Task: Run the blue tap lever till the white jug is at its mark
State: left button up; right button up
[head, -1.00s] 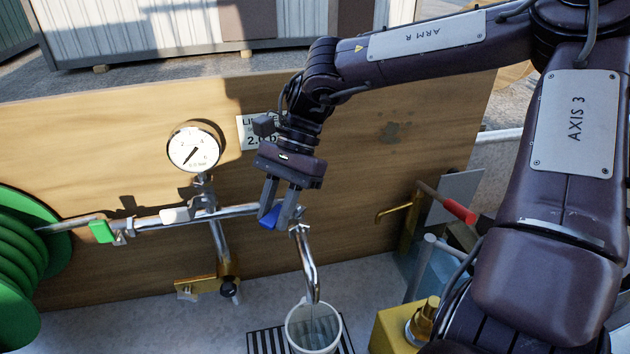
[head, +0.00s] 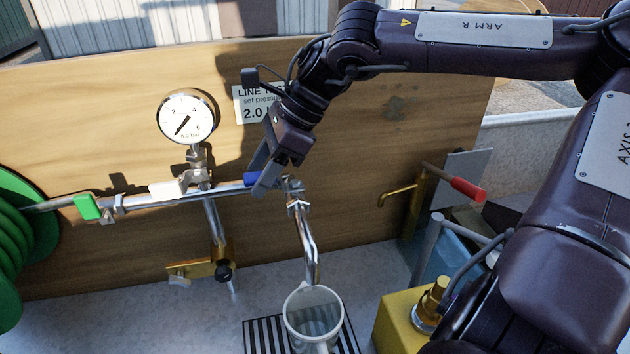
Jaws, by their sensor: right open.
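The blue tap lever (head: 251,179) lies nearly in line with the chrome pipe, pointing left. My right gripper (head: 262,174) is open, with its fingers at the lever; they hide part of it, and I cannot tell whether they touch it. The tap's chrome spout (head: 307,243) curves down over the white jug (head: 287,325). The jug stands upright on a dark slatted grate (head: 262,338), with clear water inside. Its mark cannot be made out, and I cannot tell whether water is running. My left gripper is not in view.
A pressure gauge (head: 187,117) and a white lever (head: 168,190) sit on the pipe. A green lever (head: 87,207) is near the green hose reel (head: 22,235). A red-handled lever (head: 468,190) and a yellow block (head: 398,320) are at right.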

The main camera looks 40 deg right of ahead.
jog(key=shift+p+v, duration=1.7)
jog(key=shift+v, duration=1.35)
jog(key=shift+d+r, duration=0.3)
jog(key=shift+r, duration=0.05)
jog(key=b+v, duration=0.1)
jog(key=v, duration=0.6)
jog(key=shift+b, duration=0.35)
jog(key=shift+s+a+f, duration=0.1)
